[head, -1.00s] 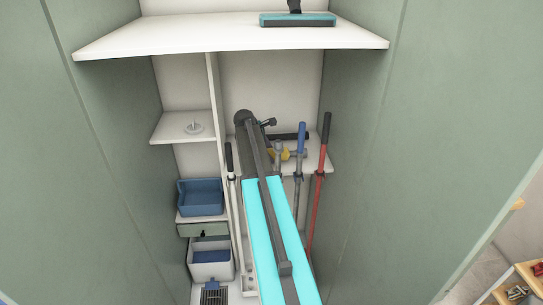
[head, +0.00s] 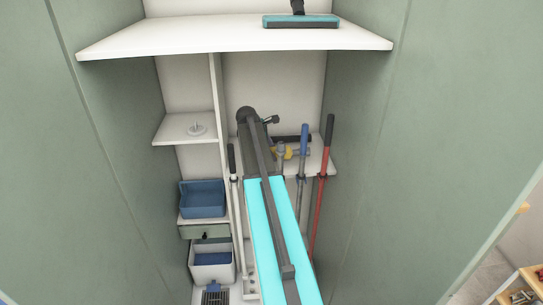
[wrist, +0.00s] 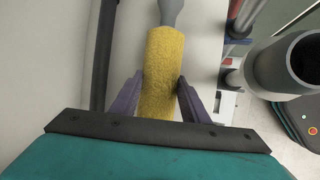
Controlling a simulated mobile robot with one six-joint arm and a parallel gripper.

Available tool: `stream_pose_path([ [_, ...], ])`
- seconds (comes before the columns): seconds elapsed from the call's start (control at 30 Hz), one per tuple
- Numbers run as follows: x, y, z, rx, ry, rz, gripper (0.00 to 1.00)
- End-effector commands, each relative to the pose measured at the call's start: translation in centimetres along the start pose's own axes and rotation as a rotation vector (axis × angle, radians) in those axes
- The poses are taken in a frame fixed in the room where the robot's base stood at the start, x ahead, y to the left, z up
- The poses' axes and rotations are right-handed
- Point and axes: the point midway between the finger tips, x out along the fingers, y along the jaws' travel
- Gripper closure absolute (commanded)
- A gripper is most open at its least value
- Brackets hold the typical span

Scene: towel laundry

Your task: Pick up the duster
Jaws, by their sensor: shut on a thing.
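The duster has a fluffy yellow head (wrist: 161,50) and a grey handle that runs out of the top of the wrist view. My gripper (wrist: 158,88) has one dark purple finger on each side of the yellow head and is shut on it. My arm hides much of the duster and the gripper there.
A red-handled pole (head: 324,165) and a blue-handled pole (head: 302,150) stand close to the right. A blue basin (head: 203,200) sits on a lower left shelf. A white upper shelf (head: 180,38) spans overhead. Green walls close in on both sides.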

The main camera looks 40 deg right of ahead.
Motion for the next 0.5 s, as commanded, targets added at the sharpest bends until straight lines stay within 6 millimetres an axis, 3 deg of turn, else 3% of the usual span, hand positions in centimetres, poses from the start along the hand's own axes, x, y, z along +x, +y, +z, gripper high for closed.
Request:
stream_pose_path([
  [0.5, -5.3, 2.5, 2.1, 0.000, 0.001, 0.003, 0.81],
])
